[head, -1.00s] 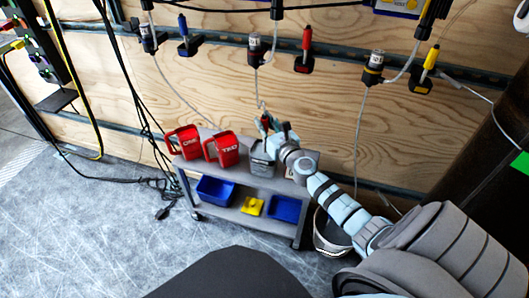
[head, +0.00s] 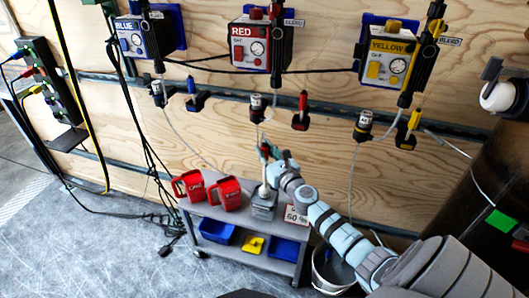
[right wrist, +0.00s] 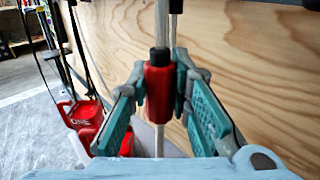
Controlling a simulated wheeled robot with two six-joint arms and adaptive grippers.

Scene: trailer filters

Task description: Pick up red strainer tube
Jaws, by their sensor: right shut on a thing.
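The red strainer tube (right wrist: 159,88) shows in the right wrist view as a red sleeve with a black top on a clear, upright tube. My right gripper (right wrist: 160,85) is shut around the red sleeve, one finger on each side. In the head view the right gripper (head: 268,154) is above a grey jug (head: 263,204) on the cart. A pale tube runs down from the gripper toward the jug; I cannot tell whether its end is inside. A thin hose rises from the gripper to the black fitting (head: 257,107) under the red pump unit (head: 256,42). My left gripper is not in view.
Two red jugs (head: 228,192) stand on the grey cart's top (head: 207,210), left of the grey jug. Blue bins (head: 285,249) are on its lower shelf. A metal bucket (head: 331,271) stands at right. Blue (head: 144,37) and yellow (head: 389,58) pump units hang on the wooden wall.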

